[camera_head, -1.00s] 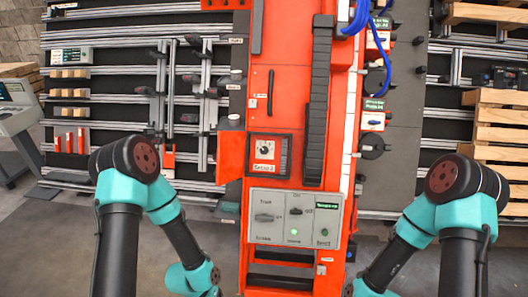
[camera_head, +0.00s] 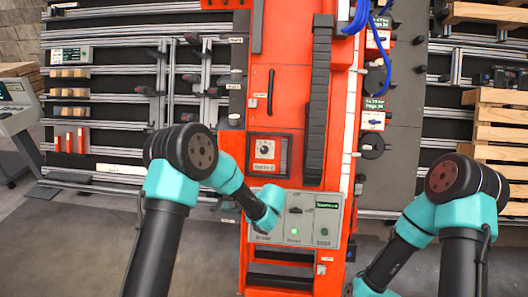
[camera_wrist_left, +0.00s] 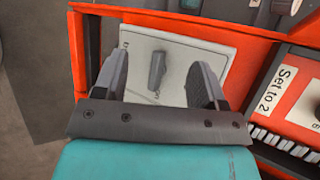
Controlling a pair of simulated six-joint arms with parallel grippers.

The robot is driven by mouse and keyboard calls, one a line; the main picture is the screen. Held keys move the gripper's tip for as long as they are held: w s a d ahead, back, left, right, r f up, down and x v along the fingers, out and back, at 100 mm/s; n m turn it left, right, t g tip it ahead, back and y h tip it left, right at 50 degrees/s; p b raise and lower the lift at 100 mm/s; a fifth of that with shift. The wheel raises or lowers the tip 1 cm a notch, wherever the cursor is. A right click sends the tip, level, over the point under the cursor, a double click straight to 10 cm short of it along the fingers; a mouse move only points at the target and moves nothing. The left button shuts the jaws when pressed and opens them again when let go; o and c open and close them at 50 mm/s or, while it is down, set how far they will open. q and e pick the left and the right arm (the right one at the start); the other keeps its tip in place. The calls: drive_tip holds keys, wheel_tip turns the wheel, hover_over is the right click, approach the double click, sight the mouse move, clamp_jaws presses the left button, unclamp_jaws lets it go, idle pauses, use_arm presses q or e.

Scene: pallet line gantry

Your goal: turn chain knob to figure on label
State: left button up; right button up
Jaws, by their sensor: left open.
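A grey pointer knob (camera_wrist_left: 157,70) stands on a pale panel (camera_wrist_left: 205,55) in the left wrist view, its long axis nearly upright in the picture. My left gripper (camera_wrist_left: 160,80) is open, with one finger on each side of the knob and a visible gap to both. A white label reading "Set to 2" (camera_wrist_left: 278,90) lies to the right. In the head view, my left forearm covers the left part of the grey control panel (camera_head: 325,210); the gripper's fingers are hidden there. A small white label (camera_head: 264,149) sits above that panel. My right gripper is out of view.
A dark-framed dial box (camera_head: 283,158) sits on the orange machine above the panel. A green light (camera_head: 294,231) shows on the panel. A black cable chain (camera_head: 318,100) runs up the machine. Wooden pallets (camera_head: 500,120) stand at the right.

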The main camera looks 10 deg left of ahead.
sight(264, 150)
use_arm(q)
drive_tip(key=w+d+r+m+t, duration=0.1)
drive_tip(key=w+d+r+t, duration=0.3)
drive_tip(key=r, duration=0.4)
drive_tip(key=w+d+r+m+t+y, duration=0.1)
drive_tip(key=w+d+r+t, duration=0.3)
drive_tip(key=d+r, duration=0.2)
wheel_tip(264, 150, up, 3)
drive_tip(key=shift+w+f+m+t+y, duration=0.15)
drive_tip(key=shift+w+m+t+y, duration=0.15)
drive_tip(key=shift+t, duration=0.1)
drive_tip(key=x, duration=1.7)
drive_tip(key=shift+w+a+f, duration=0.1)
drive_tip(key=shift+f, duration=0.1)
drive_tip(key=shift+c, duration=0.3)
drive_tip(key=c, duration=0.9)
drive_tip(key=shift+o, duration=0.2)
